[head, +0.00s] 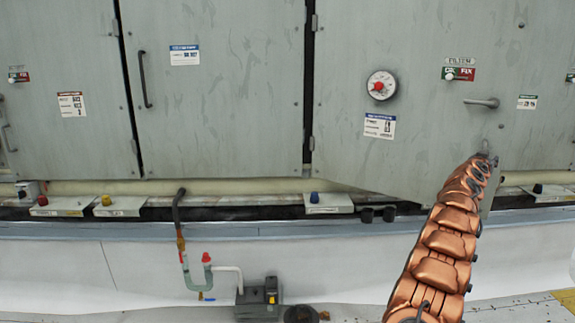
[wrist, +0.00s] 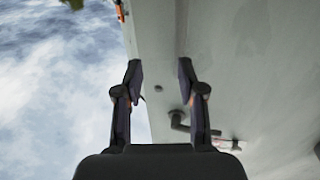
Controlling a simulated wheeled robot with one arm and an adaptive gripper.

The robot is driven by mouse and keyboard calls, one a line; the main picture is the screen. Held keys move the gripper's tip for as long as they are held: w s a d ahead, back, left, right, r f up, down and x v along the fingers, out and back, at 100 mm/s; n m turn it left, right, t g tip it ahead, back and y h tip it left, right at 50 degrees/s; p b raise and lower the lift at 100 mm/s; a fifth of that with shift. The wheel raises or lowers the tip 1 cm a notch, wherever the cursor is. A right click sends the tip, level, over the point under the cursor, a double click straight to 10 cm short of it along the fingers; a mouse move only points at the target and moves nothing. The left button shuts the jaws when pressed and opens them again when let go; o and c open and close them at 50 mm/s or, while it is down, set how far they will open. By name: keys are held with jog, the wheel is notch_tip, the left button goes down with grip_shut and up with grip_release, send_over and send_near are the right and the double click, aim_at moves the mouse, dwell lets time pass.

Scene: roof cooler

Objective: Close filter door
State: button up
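The filter door (head: 410,130) is a grey panel with a round gauge, a FILTER label and a lever handle (head: 482,102). It stands partly open; its lower edge slants out toward me, to the right. My copper arm reaches up to the door's lower right part, and my gripper (head: 487,158) is near its edge, below the handle. In the wrist view my gripper (wrist: 160,75) is open and empty, its fingers spread in front of the door's pale edge and face (wrist: 235,70). The handle (wrist: 179,122) shows beside the right finger. I cannot tell whether they touch.
Closed grey doors (head: 215,90) stand to the left. A ledge (head: 120,205) with small boxes and coloured knobs runs beneath the doors. A pipe with red valves (head: 196,270) and a dark grey pump (head: 257,300) stand low at centre. Cloudy sky (wrist: 60,100) shows left of the door.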

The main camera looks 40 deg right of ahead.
jog(key=p, duration=0.1)
jog(key=w+d+p, duration=0.1)
jog(key=p, duration=0.1)
jog(key=shift+w+d+f, duration=0.15)
jog(key=shift+d, duration=0.15)
dwell(0.3)
